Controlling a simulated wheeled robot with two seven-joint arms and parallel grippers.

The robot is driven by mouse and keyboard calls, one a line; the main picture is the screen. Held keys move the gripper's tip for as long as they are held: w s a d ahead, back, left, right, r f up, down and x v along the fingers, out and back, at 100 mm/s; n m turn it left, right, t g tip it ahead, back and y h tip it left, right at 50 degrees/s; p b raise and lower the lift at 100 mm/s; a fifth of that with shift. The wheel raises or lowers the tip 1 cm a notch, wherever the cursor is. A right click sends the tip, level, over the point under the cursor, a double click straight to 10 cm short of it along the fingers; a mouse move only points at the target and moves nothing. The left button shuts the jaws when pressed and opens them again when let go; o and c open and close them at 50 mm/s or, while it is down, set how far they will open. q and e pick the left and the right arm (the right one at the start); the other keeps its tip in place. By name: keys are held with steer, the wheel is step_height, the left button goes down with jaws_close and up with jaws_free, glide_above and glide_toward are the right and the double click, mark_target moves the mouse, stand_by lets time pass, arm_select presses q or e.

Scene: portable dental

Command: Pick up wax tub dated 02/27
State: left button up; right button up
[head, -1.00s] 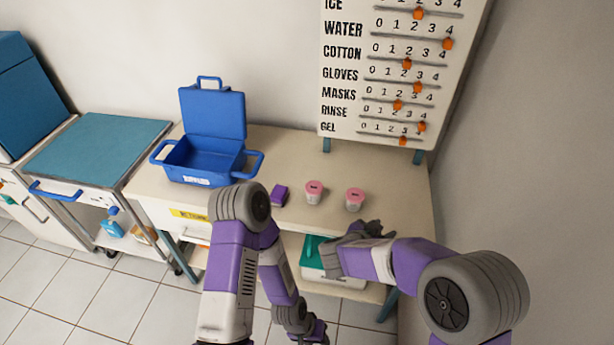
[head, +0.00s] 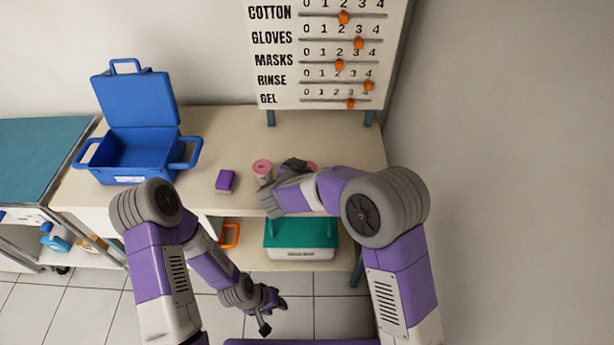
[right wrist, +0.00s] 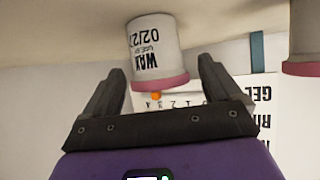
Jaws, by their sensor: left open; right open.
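The wax tub dated 02/27 (right wrist: 155,45) is white with a pink lid and appears upside down in the right wrist view. It lies ahead of and between the spread fingers of my right gripper (right wrist: 158,85), which is open and empty. In the head view my right gripper (head: 293,165) is at the tubs and hides most of the right-hand tub (head: 312,165). A second pink-lidded tub (head: 262,170) stands to its left; its edge also shows in the right wrist view (right wrist: 303,40), label unseen. My left gripper (head: 272,314) is open, low in front of the table.
A purple block (head: 225,181) and an open blue case (head: 135,150) stand left of the tubs on the beige table (head: 220,125). A slider board (head: 320,55) rises behind. A teal-lidded box (head: 300,240) sits on the shelf below.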

steer(key=shift+c, duration=0.4)
steer(key=c, duration=1)
steer(key=shift+r, duration=0.15)
